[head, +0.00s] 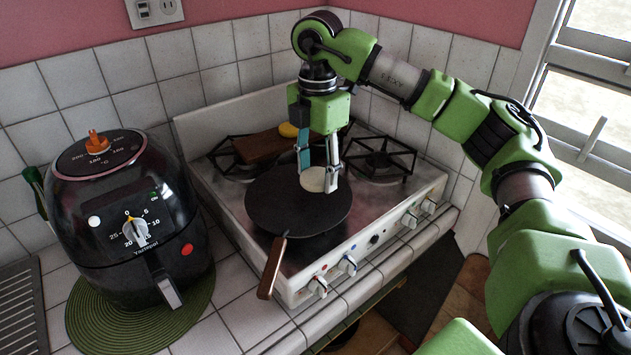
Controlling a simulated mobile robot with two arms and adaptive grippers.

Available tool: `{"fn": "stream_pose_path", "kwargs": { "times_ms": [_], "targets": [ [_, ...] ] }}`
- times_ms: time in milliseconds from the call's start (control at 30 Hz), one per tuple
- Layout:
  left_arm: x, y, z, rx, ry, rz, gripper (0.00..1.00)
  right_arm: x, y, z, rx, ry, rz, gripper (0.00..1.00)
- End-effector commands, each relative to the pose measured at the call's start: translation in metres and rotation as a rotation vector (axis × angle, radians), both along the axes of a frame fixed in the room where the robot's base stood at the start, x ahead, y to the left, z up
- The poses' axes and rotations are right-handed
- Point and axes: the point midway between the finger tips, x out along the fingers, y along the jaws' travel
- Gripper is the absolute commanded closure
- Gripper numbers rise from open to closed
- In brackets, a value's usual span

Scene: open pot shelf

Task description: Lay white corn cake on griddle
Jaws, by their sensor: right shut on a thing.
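The white corn cake (313,180) is a small pale disc over the right part of the griddle. The griddle (285,212) is a flat round black pan on the stove, with a wooden handle (271,268) pointing toward the front. My right gripper (319,184) points down with its fingers on either side of the cake, shut on it. I cannot tell whether the cake touches the griddle surface. My left gripper is not in view.
A wooden board (259,146) with a yellow item (288,130) lies at the back of the stove (235,235). A black air fryer (128,215) stands left on a green round mat (85,322). Knobs line the stove front. A window is at right.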

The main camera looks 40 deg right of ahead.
Motion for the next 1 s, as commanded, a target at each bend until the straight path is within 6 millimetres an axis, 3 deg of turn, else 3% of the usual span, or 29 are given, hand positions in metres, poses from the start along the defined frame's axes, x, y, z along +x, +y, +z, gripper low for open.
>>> {"fn": "stream_pose_path", "kwargs": {
  "times_ms": [300, 667, 700, 733, 1000],
  "targets": [
    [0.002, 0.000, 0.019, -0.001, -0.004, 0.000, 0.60, 0.005, 0.000, -0.036, -0.002, 0.001, 0.001, 0.76],
    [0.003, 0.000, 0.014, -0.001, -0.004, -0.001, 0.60, 0.005, 0.000, -0.042, -0.001, 0.001, 0.001, 0.76],
    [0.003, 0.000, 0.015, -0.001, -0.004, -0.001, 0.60, 0.005, 0.000, -0.040, -0.001, 0.000, 0.001, 0.47],
    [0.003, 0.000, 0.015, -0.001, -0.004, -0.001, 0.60, 0.005, 0.000, -0.040, -0.001, 0.000, 0.001, 0.39],
    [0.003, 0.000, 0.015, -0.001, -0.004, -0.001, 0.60, 0.005, 0.000, -0.040, -0.001, 0.001, 0.001, 0.38]
  ]
}}
